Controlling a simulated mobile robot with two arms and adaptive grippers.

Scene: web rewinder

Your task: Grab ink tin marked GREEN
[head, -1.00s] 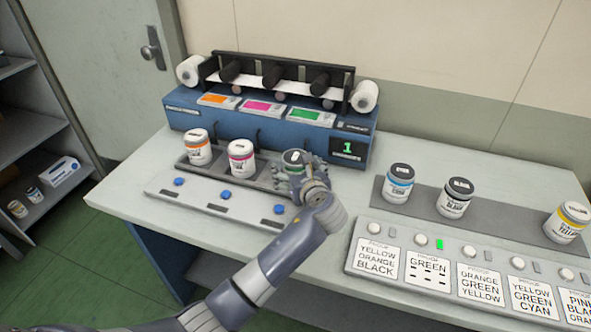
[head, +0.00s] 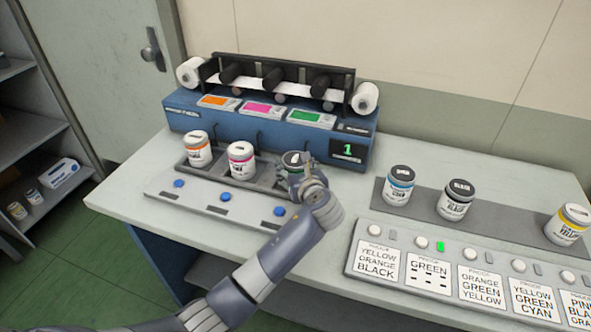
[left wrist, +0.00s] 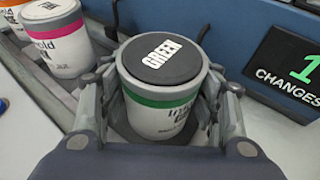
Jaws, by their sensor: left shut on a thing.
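The ink tin marked GREEN (left wrist: 160,90) fills the middle of the left wrist view, white with a green band and a dark lid lettered GREEN. My left gripper (left wrist: 165,100) is shut on it, with a finger against each side. In the head view the tin (head: 293,160) shows only partly behind my left gripper (head: 300,178), at the right end of the dark tray (head: 218,171) in front of the blue machine. The tin looks upright. I cannot tell whether its base touches the tray. My right gripper is not in view.
Orange-banded (head: 198,150) and pink-banded (head: 241,160) tins stand left of it in the tray. Cyan (head: 398,186), black (head: 456,200) and yellow (head: 567,225) tins stand on a grey mat at right. The blue machine (head: 220,132) stands close behind, its display (head: 347,150) reading 1.

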